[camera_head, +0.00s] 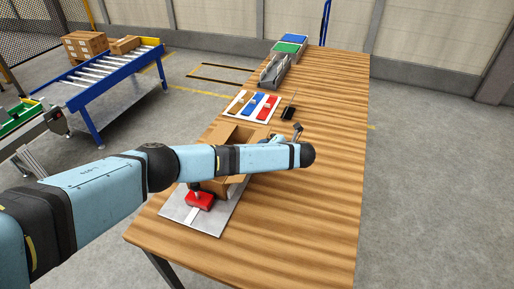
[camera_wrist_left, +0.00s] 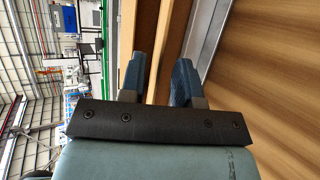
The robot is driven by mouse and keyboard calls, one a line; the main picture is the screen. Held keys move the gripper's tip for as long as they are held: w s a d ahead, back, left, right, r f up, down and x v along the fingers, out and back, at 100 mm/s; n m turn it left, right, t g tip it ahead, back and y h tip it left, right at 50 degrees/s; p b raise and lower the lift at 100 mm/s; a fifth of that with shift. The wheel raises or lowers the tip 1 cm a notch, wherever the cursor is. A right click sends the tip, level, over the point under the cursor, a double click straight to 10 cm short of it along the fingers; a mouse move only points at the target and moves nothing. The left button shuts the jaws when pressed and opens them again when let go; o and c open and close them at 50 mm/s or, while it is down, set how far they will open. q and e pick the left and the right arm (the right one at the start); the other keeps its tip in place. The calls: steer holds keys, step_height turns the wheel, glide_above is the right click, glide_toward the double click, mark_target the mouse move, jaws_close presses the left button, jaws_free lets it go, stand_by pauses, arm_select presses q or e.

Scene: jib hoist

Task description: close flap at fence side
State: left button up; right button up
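An open cardboard box (camera_head: 236,134) stands on a grey plate (camera_head: 224,217) on the wooden table. Its far part and raised flaps show above my left forearm, which crosses in front and hides much of the box. The flap on the fence side cannot be made out clearly. My left gripper (camera_wrist_left: 157,68) shows in the left wrist view with its two blue fingers apart. Brown cardboard (camera_wrist_left: 170,35) shows beyond and between the fingers; contact cannot be told. In the head view the gripper is mostly hidden behind the arm. My right gripper is not in view.
A red tool (camera_head: 200,201) lies on the plate near the box. Beyond are a white board (camera_head: 236,108) with coloured pieces, a black item (camera_head: 289,112), a grey holder (camera_head: 273,72) and bins (camera_head: 286,48). Mesh fence (camera_head: 25,42) stands far left. The table's right side is clear.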

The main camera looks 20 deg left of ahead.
arm_select(q)
steer(key=shift+x, duration=2.2)
steer(key=shift+c, duration=0.3)
jaws_close()
